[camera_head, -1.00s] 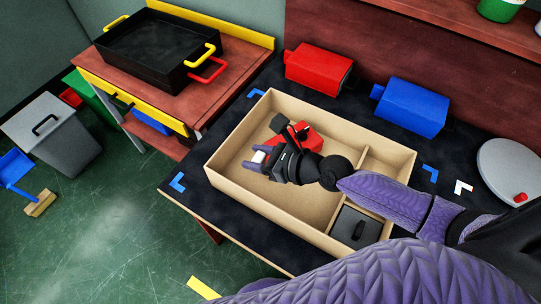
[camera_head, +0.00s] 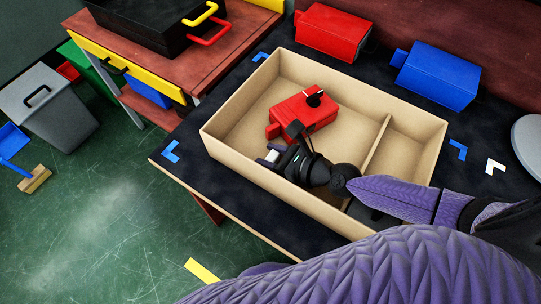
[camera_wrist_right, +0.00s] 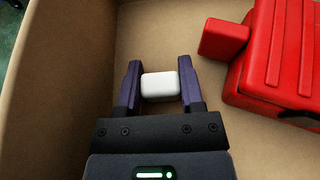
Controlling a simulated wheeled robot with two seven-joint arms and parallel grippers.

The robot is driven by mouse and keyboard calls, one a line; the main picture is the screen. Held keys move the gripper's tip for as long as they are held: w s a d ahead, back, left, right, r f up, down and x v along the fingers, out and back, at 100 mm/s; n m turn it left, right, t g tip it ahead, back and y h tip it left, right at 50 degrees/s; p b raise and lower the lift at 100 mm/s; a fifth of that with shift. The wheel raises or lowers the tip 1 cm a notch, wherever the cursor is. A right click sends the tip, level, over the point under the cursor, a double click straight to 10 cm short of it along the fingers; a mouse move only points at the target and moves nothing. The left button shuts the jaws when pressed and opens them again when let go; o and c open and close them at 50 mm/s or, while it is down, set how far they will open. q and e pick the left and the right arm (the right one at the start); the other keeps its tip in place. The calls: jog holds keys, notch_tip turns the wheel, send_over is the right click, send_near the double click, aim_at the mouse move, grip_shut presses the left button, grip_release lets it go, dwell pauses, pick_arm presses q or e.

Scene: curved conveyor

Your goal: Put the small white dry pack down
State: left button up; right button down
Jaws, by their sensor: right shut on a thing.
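The small white dry pack (camera_wrist_right: 160,86) sits between the two fingers of my right gripper (camera_wrist_right: 160,88) in the wrist view. The gripper is shut on it. In the head view my right gripper (camera_head: 270,156) is inside the tan box (camera_head: 225,112), in its larger left compartment near the front wall. The pack shows there as a small white bit (camera_head: 272,156) at the fingertips. I cannot tell whether the pack touches the box floor. My left gripper is not in view.
A red block-shaped unit (camera_head: 302,112) lies in the same compartment, behind and right of the gripper. A divider (camera_head: 375,146) splits the box. Another red unit (camera_head: 332,32) and a blue one (camera_head: 438,76) stand behind the box on the dark table. Bare box floor (camera_head: 238,118) lies left of the red unit.

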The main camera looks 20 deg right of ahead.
jog(key=shift+f, duration=0.2)
jog(key=c, duration=0.5)
grip_release()
jog(key=shift+o, duration=1.4)
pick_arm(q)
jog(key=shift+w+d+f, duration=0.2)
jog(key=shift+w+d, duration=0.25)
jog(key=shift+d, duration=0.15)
pick_arm(e)
jog(key=shift+r, duration=0.1)
